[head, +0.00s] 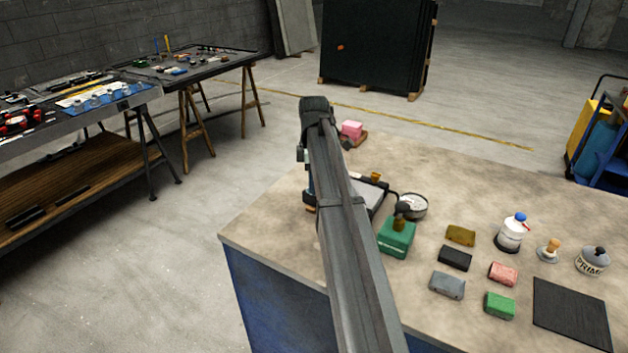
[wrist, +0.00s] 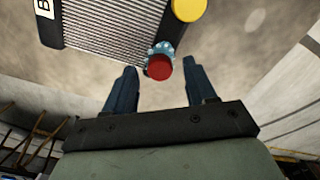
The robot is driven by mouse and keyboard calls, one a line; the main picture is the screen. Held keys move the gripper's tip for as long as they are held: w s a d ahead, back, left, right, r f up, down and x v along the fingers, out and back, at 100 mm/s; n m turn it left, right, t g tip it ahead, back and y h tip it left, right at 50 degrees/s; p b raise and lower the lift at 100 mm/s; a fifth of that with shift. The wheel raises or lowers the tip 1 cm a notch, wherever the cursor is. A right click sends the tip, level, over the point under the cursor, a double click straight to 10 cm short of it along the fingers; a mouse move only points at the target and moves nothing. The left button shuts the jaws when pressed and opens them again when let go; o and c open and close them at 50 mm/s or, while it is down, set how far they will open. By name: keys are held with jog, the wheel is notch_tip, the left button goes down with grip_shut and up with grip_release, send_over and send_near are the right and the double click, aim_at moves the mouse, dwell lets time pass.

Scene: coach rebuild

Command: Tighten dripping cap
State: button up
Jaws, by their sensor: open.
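In the wrist view a round red cap (wrist: 159,67) sits near the lower edge of a dark ribbed block (wrist: 105,25). A pale blue, mottled patch (wrist: 163,49) shows right behind the cap; I cannot tell if it is liquid or a part. A yellow cap (wrist: 188,9) is farther up and right on the same block. My gripper (wrist: 159,66) is open, its two dark blue fingers to the left and right of the red cap, with gaps showing on both sides. In the head view my arm hides most of my gripper and the block.
The workbench (head: 270,222) holds a green box (head: 397,238), a round dish (head: 413,206), several coloured blocks, a white bottle (head: 510,233), a tin marked PRIME (head: 592,262) and a black mat (head: 571,313), right of my arm.

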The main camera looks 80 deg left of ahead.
jog(key=shift+f, duration=0.3)
grip_shut()
dwell(0.5)
jog(key=shift+m, duration=0.4)
jog(key=m, duration=0.3)
jog(key=shift+m, duration=0.3)
jog(key=m, duration=0.4)
jog(key=shift+m, duration=0.4)
